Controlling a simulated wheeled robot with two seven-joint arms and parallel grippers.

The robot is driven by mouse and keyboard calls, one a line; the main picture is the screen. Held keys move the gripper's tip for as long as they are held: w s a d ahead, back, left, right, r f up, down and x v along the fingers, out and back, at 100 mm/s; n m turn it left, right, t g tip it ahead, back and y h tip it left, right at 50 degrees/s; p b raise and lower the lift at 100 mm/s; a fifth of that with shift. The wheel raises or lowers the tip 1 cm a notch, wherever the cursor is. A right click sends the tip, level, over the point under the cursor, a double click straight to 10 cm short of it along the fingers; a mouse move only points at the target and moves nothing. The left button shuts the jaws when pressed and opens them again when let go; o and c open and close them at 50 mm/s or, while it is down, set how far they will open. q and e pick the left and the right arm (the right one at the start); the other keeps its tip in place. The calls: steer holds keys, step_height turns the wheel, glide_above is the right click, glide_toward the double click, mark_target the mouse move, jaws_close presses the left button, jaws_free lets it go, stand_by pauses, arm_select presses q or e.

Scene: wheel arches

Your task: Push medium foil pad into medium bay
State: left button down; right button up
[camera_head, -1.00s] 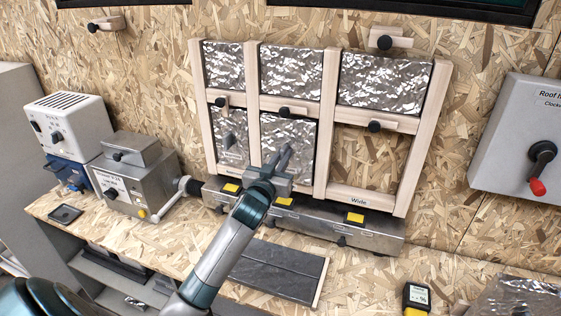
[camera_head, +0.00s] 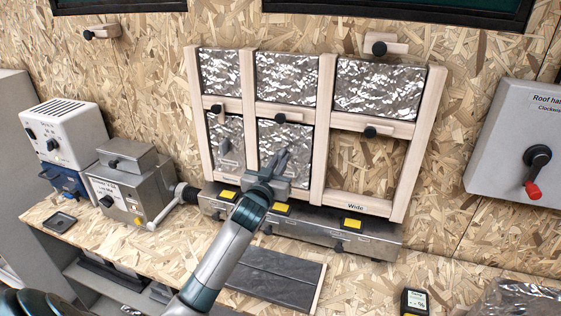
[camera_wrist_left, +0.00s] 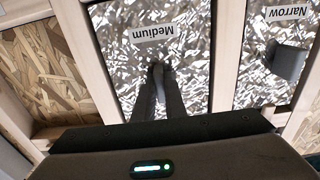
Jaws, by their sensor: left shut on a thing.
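The medium foil pad (camera_head: 292,138) is a crinkled silver panel in the middle lower bay of the wooden frame. It also shows in the left wrist view (camera_wrist_left: 195,85), under a "Medium" label (camera_wrist_left: 153,33). My left gripper (camera_head: 282,158) is at the lower part of this pad. Its fingers are close together in the left wrist view (camera_wrist_left: 157,72), shut on the pad's tab, which they mostly hide. The pad looks upright and roughly within the bay's posts; I cannot tell how deep it sits. My right gripper is not in view.
The narrow bay holds a foil pad (camera_head: 221,128) with a grey tab (camera_wrist_left: 288,60). Three upper bays hold foil. The wide bay (camera_head: 365,165) shows bare board. Turn-latches (camera_head: 370,131) line the middle rail. Dark panels (camera_head: 275,275) lie on the bench below.

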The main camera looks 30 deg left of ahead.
arm_select(q)
steer(key=shift+w, duration=0.25)
steer(key=c, duration=1.7)
jaws_free()
steer(key=b+v, duration=0.5)
steer(key=v, duration=1.2)
steer(key=shift+s+a, duration=0.1)
steer(key=shift+s, duration=0.15)
